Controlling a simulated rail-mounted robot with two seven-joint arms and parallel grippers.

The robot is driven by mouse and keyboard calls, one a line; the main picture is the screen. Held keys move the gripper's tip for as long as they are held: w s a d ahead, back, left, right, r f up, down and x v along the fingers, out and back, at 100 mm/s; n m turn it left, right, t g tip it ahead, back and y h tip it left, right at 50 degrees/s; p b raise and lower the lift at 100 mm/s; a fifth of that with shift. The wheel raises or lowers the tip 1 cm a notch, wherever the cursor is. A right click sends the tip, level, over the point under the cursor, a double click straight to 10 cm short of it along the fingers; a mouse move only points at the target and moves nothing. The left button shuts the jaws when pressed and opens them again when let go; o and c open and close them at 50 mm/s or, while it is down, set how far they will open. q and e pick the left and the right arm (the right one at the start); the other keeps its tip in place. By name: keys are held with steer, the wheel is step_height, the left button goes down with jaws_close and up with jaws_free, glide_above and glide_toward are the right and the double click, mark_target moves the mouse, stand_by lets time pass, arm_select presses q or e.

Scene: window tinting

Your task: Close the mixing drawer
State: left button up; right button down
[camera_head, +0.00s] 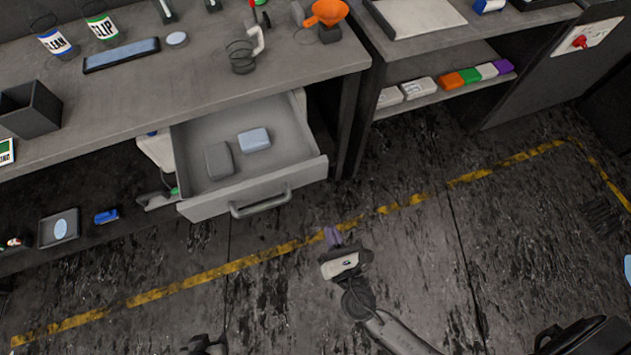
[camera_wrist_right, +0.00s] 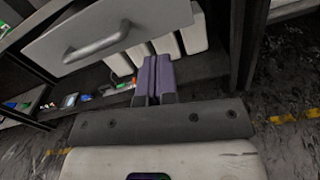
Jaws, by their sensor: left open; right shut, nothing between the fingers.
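The mixing drawer (camera_head: 225,200) is pulled out from under the bench in the head view. A grey block (camera_head: 219,160) and a light blue block (camera_head: 254,139) lie inside it. Its bar handle (camera_head: 262,203) is on the front panel, and the handle also shows in the right wrist view (camera_wrist_right: 97,42). My right gripper (camera_head: 333,236) is shut and empty, with purple fingers, below and to the right of the drawer front. In the wrist view its fingers (camera_wrist_right: 153,78) are apart from the handle. I cannot make out my left gripper's fingers.
White containers (camera_wrist_right: 160,46) stand beneath the drawer. A shelf (camera_head: 445,97) with coloured boxes is at the right. Open floor lies in front of the drawer.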

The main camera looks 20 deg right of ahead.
steer(key=n, duration=0.2)
glide_toward(306, 177)
steer(key=shift+n+y, duration=0.3)
steer(key=w, duration=0.7)
steer(key=shift+w+d, duration=0.25)
steer(key=shift+d, duration=0.1)
